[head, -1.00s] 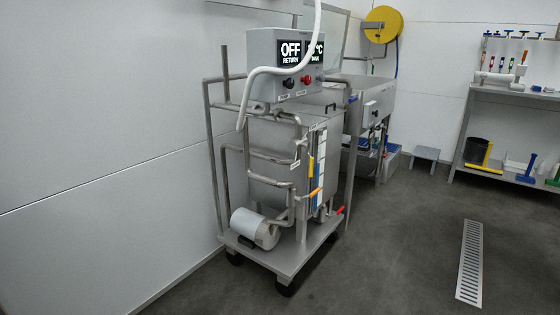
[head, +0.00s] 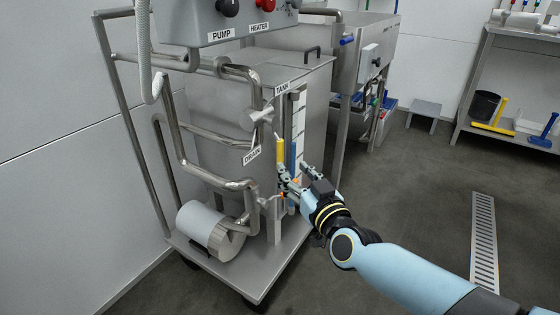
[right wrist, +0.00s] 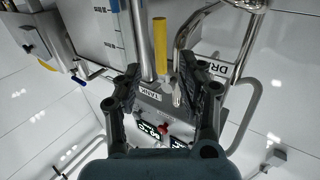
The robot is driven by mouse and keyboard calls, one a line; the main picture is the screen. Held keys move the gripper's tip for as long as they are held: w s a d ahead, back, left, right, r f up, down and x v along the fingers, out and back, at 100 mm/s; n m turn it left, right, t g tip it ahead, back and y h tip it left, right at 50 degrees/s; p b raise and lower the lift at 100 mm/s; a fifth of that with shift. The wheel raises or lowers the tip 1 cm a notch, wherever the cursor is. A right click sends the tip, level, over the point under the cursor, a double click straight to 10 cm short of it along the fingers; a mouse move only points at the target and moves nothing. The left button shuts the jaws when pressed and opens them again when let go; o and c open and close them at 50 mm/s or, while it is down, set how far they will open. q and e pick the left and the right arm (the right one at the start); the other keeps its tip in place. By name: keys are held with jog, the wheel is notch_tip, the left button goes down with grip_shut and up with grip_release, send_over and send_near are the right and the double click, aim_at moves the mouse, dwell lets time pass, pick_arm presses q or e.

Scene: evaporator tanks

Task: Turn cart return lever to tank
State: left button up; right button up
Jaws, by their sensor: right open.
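The cart's return lever has a yellow handle (head: 280,152) that hangs downward below a pipe valve (head: 262,117). A TANK label (head: 282,88) is above it and a DRAIN label (head: 251,155) is at its lower left. My right gripper (head: 294,174) is open at the handle's lower right, its fingers pointing toward the cart. In the right wrist view, which is upside down, the yellow handle (right wrist: 160,45) appears between and beyond the open fingertips (right wrist: 166,78). I cannot tell whether they touch. My left gripper is out of view.
The steel cart (head: 220,110) carries bent pipes, a cylindrical pump (head: 210,230) and a control box (head: 215,20). A white hose (head: 144,50) hangs at its left. A floor drain (head: 484,240) lies right of my arm.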

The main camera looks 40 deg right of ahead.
aim_at(282, 158)
jog(key=w+b, duration=0.1)
jog(key=w, duration=0.2)
jog(key=w+d, duration=0.1)
jog(key=w, duration=0.3)
jog(key=shift+w+d+f+b, duration=0.15)
jog(key=shift+d+b, duration=0.05)
jog(key=shift+b, duration=0.2)
jog(key=shift+w+d, duration=0.1)
jog(key=shift+w, duration=0.25)
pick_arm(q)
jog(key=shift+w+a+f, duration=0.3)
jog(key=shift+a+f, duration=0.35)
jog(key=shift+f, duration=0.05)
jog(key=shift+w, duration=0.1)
pick_arm(e)
jog(key=shift+c, duration=0.5)
grip_shut()
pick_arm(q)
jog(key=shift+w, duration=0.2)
pick_arm(e)
jog(key=shift+f, duration=0.1)
